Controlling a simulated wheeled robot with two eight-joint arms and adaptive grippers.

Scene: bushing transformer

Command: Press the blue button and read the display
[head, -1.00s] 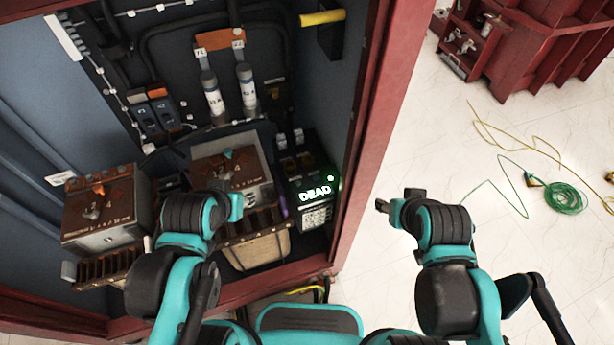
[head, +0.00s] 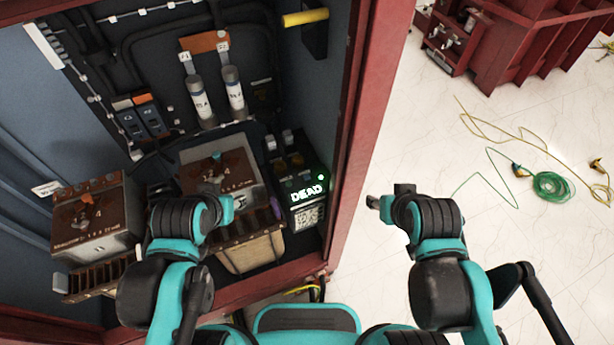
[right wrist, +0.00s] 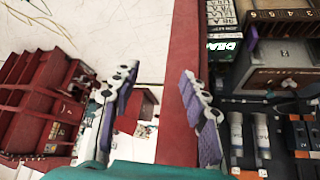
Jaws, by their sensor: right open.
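The display (head: 307,191) is on a small dark unit low at the right of the open cabinet; it reads "DEAD" in bright letters, and a green light (head: 320,177) glows above it. In the right wrist view, the display (right wrist: 225,46) appears at the top. I cannot make out a blue button. My left arm (head: 185,225) reaches over the brown-topped boxes, left of the display; its jaws are not clear. A purple piece, possibly its finger, shows beside the display unit. My right gripper (right wrist: 160,105) is open and empty, outside the cabinet's right edge.
The cabinet's red frame (head: 352,130) stands between my right arm and the display. Brown-topped boxes (head: 95,215) and two white tubes (head: 201,98) are inside. A green cable coil (head: 553,187) lies on the open floor at right, near a red structure (head: 490,45).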

